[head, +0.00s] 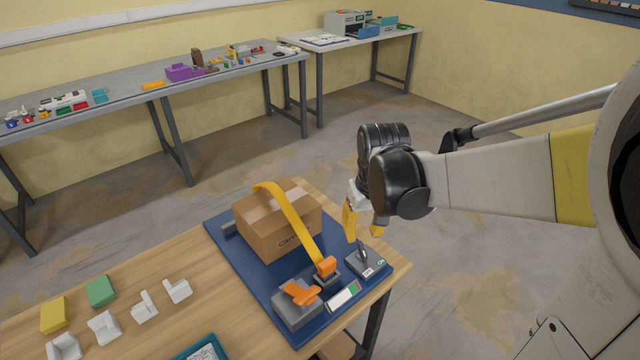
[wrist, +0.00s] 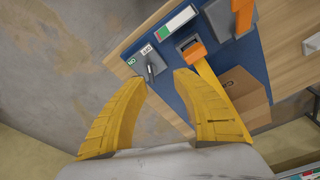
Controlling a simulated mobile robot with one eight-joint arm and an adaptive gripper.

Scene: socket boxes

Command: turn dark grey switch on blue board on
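The dark grey switch (head: 366,264) sits on the right corner of the blue board (head: 262,277). Its thin lever (head: 361,246) sticks up from the box, and white and green labels lie beside it. I cannot tell for sure which label the lever leans toward. My gripper (head: 364,222) has yellow fingers and hovers above the switch, apart from it. In the wrist view my gripper (wrist: 160,77) is open and empty.
A cardboard box (head: 280,222) under a yellow strap (head: 291,215) stands on the board. An orange buckle (head: 326,267), an orange-handled grey block (head: 297,310) and a white-green-red strip (head: 344,296) are near the switch. The wooden table (head: 190,270) holds several small blocks.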

